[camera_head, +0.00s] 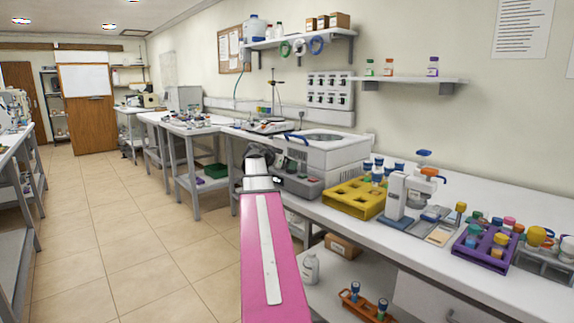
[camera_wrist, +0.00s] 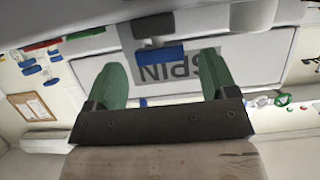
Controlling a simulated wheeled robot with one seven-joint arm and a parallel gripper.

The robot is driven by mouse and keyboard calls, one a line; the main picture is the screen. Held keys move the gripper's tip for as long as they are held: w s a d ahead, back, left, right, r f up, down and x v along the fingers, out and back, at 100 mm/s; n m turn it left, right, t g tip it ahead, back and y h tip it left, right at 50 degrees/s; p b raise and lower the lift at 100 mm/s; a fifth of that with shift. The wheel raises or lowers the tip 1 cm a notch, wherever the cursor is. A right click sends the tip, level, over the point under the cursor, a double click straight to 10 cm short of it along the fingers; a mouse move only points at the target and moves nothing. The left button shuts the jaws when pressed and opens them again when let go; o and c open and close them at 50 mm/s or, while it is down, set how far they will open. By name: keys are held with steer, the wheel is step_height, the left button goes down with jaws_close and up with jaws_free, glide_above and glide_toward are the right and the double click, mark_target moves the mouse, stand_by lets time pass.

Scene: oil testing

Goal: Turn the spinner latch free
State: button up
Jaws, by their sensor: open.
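The spinner (camera_head: 340,154) is a white-grey boxy machine with a round opening on top, standing on the right-hand bench. A blue latch-like bar (camera_head: 297,138) shows at its upper left edge. In the wrist view a blue bar (camera_wrist: 160,54) lies in front of a grey label lettered "SPIN" (camera_wrist: 180,70). My gripper (camera_wrist: 162,72) is open, its two green fingertips spread to either side of the blue bar in the picture. Contact with the bar cannot be told. In the head view my arm's dark end partly hides the spinner's left front.
A yellow rack (camera_head: 352,200), a white microscope-like device (camera_head: 408,190) and a purple rack of capped tubes (camera_head: 482,248) stand on the bench right of the spinner. A wall shelf (camera_head: 405,79) hangs above. The tiled floor (camera_head: 110,210) at left is clear.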

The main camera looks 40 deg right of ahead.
steer(key=shift+d+f, duration=0.15)
steer(key=shift+d, duration=0.15)
steer(key=c, duration=0.9)
steer(key=shift+c, duration=0.2)
steer(key=shift+s, duration=0.1)
steer(key=n+t, duration=0.1)
steer(key=t, duration=0.1)
steer(key=s+n+t, duration=0.1)
steer(key=n+t, duration=0.1)
steer(key=shift+d+n+y, duration=0.1)
steer(key=shift+n+y, duration=0.2)
steer(key=shift+y, duration=0.1)
steer(key=n+t+y, duration=0.2)
steer(key=n+t, duration=0.2)
steer(key=shift+s+d+y, duration=0.3)
steer(key=shift+y, duration=0.1)
steer(key=shift+s+d+n+t+y, duration=0.1)
steer(key=shift+d+n+t+y, duration=0.05)
steer(key=shift+n+t+y, duration=0.65)
steer(key=shift+s+d+n+t+y, duration=0.15)
steer(key=shift+n+t+y, duration=0.35)
steer(key=shift+n+y, duration=0.8)
steer(key=shift+n, duration=0.2)
